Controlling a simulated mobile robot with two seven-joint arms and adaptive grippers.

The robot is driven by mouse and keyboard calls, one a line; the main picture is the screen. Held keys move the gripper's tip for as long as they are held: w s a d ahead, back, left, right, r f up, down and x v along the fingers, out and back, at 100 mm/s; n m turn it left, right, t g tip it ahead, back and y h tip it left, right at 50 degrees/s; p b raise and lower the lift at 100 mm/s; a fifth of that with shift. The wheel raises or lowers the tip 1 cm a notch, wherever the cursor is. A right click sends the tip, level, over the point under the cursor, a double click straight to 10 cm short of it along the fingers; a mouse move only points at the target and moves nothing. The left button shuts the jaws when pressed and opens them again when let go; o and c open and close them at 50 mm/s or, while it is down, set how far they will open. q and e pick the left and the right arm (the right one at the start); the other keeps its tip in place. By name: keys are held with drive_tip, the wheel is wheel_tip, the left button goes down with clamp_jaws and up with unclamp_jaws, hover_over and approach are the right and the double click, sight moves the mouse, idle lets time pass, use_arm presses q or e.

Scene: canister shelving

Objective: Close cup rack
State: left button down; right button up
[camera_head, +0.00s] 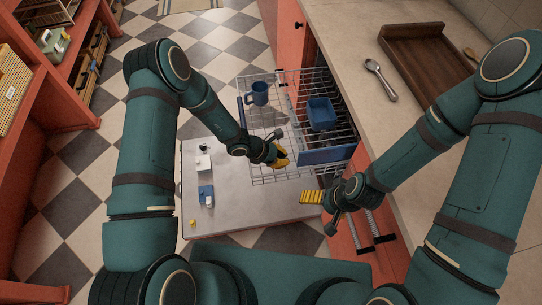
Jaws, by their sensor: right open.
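The cup rack (262,139) is a white wire rack, pulled out from the opening under the counter. A blue mug (259,93) stands toward its left back and a blue rectangular container (321,113) sits toward its right. My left gripper (279,155), with yellow fingers, is at the rack's front part, over or against its wires; I cannot tell if it touches. Its finger gap is not clear. My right gripper (312,197), also with yellow fingers, is open just in front of the rack's right front corner, apart from it.
A pale lowered door panel (230,210) lies under and in front of the rack, with small fittings on it. The counter (345,45) on the right holds a spoon (381,80) and a brown wooden tray (425,62). Red shelving (62,110) stands at left; the checkered floor between is free.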

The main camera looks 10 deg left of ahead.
sight(354, 147)
use_arm(q)
drive_tip(key=shift+w+d+r, duration=0.1)
drive_tip(key=shift+w+d, duration=0.1)
drive_tip(key=shift+d, duration=0.5)
drive_tip(key=shift+w+d, duration=0.2)
drive_tip(key=shift+d, duration=0.45)
drive_tip(key=shift+d, duration=0.1)
use_arm(e)
drive_tip(key=shift+f, duration=0.1)
